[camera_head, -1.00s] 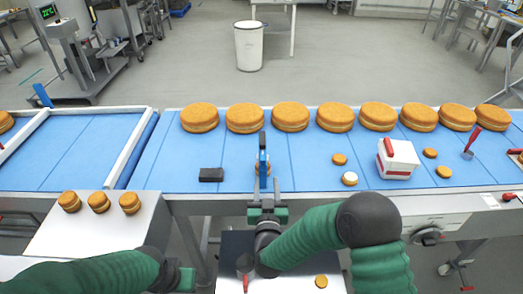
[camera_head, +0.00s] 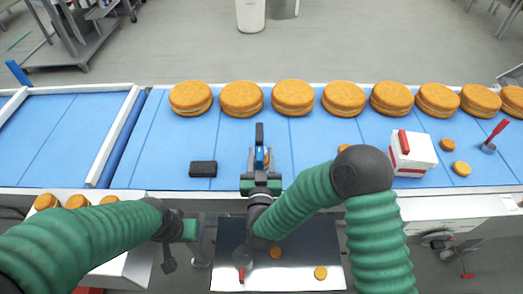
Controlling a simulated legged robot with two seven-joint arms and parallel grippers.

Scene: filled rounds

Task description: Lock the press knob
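I cannot tell for sure which part is the press knob. A black rotary knob (camera_head: 437,241) sits on the conveyor's front panel at the lower right, clear of both grippers. A red-handled tool (camera_head: 490,143) with a grey base stands on the belt at the right. Another red handle (camera_head: 241,273) shows on the grey plate below my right arm. My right gripper (camera_head: 260,141) points away over the blue belt, its fingers overlapping in line with a small blue part and a small cake. My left gripper (camera_head: 169,259) hangs at the lower left, away from the belt.
A row of large round cakes (camera_head: 293,96) lines the belt's back edge. A black block (camera_head: 203,169) lies left of my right gripper. A white box with a red top piece (camera_head: 416,160) stands to the right. Small cakes lie on the grey plate (camera_head: 300,253) and a white table.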

